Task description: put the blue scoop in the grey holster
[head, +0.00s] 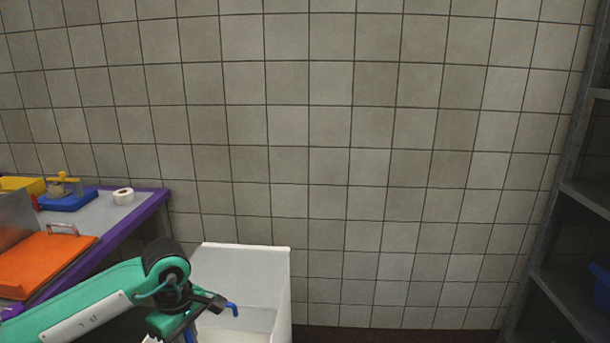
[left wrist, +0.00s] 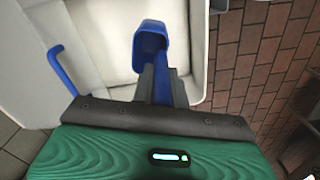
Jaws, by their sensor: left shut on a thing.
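My left gripper (left wrist: 160,88) is shut on the blue scoop (left wrist: 150,38), whose hollow bowl stands out past the fingertips in the left wrist view. The scoop is over or inside a white open bin; its exact height cannot be told. In the head view my left gripper (head: 187,328) points down at the bin, and a little blue shows by the fingers at the lower edge. A thin bent blue rod (left wrist: 62,68) shows beside the gripper; it also shows in the head view (head: 232,309). I cannot tell what it belongs to. No grey holster is recognisable. My right gripper is out of view.
The white bin (head: 270,254) stands in front of the tiled wall. At left is a purple-edged table (head: 150,207) with an orange lidded thing (head: 45,264), a tape roll (head: 123,196) and a blue-based tool (head: 68,201). Dark shelves (head: 560,275) with a blue container (head: 601,285) stand at right.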

